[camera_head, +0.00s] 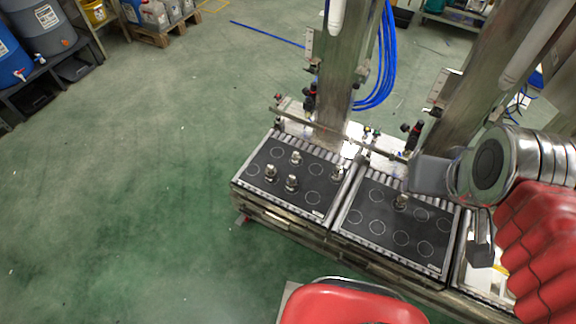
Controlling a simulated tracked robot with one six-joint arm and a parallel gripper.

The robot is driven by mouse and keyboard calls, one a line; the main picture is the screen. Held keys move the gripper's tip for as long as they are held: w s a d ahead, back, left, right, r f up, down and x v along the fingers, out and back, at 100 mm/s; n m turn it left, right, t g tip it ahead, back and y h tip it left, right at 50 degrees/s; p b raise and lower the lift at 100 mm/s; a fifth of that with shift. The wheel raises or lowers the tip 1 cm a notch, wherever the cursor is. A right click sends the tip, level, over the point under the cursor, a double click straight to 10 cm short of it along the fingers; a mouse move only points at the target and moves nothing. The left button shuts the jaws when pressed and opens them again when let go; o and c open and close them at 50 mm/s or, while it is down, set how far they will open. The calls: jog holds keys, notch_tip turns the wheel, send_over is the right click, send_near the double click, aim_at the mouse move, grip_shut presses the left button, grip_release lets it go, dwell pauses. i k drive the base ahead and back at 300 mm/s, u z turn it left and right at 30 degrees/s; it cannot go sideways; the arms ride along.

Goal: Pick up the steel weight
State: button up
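Several small steel weights stand upright on two black plates marked with white circles. On the left plate (250,189) are a front-left weight (270,173), a front-middle weight (291,183), a back weight (296,158) and one near the right edge (338,173). One more steel weight (401,201) stands near the back of the right plate (385,222). Which one the task means cannot be told. My gripper (482,253) appears to hang below my grey wrist, over the right end of the bench, apart from the weights. Its fingers are too unclear to tell open from shut.
Two tall metal columns (343,90) rise behind the plates, with blue hoses (384,60) beside the left one. A thin horizontal bar (340,132) crosses behind the plates. Blue and grey barrels (40,25) stand far left. The green floor (130,180) at left is clear.

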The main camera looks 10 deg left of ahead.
aim_at(296, 157)
jog(key=u, duration=0.5)
jog(key=k, duration=1.2)
jog(key=u, duration=0.8)
jog(key=i, duration=1.4)
jog(key=u, duration=0.7)
jog(key=i, duration=1.25)
jog(key=u, duration=0.1)
